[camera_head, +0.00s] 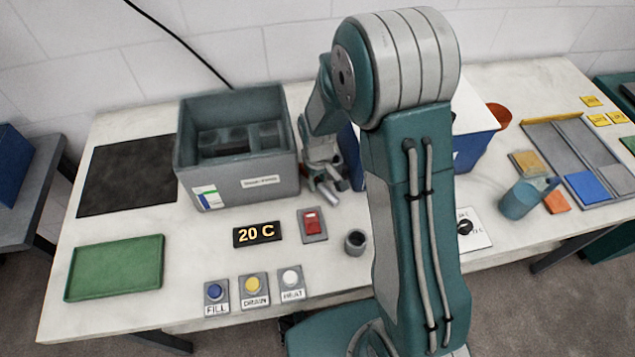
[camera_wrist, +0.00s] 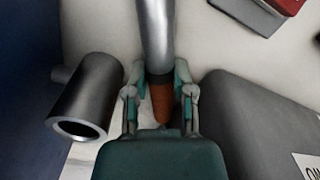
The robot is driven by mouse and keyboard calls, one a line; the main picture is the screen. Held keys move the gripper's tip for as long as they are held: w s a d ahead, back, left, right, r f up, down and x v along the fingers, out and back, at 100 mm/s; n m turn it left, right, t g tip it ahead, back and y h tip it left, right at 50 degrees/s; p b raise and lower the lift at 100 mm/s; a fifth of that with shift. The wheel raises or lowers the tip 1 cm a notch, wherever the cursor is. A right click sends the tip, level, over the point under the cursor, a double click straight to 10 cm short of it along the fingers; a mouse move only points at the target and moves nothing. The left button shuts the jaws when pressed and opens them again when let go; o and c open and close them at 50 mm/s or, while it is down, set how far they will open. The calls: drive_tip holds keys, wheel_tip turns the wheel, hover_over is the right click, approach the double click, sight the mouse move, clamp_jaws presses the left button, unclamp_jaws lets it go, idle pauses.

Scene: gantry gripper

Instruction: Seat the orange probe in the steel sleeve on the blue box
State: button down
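The orange probe (camera_wrist: 162,100) is between the two fingers of my gripper (camera_wrist: 160,85) in the wrist view. Its orange end lies toward my palm, and its thick steel shaft (camera_wrist: 154,35) points away past the fingertips. The fingers press on both sides of it. The steel sleeve (camera_wrist: 88,97) is an open grey tube left of my gripper, apart from the probe, with its mouth facing the camera. A stub joins it to the blue box (camera_wrist: 25,90). In the head view my gripper (camera_head: 322,172) is low beside the blue box (camera_head: 474,150), which my arm partly hides.
A grey-green bin (camera_head: 240,180) stands close left of my gripper. A red switch (camera_head: 312,223), a dark cup (camera_head: 355,242) and a 20 C display (camera_head: 257,234) sit in front. A green tray (camera_head: 115,268) lies front left.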

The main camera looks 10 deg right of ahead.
sight(318, 183)
drive_tip(key=shift+r, duration=0.1)
idle(0.3)
drive_tip(key=shift+r, duration=0.25)
drive_tip(key=r, duration=0.3)
drive_tip(key=shift+s, duration=0.25)
drive_tip(key=s+d+r, duration=0.1)
drive_tip(key=s+r, duration=0.8)
drive_tip(key=s, duration=0.4)
drive_tip(key=shift+s+d+r, duration=0.15)
drive_tip(key=shift+s+d, duration=0.05)
drive_tip(key=shift+d, duration=0.05)
drive_tip(key=shift+s, duration=0.1)
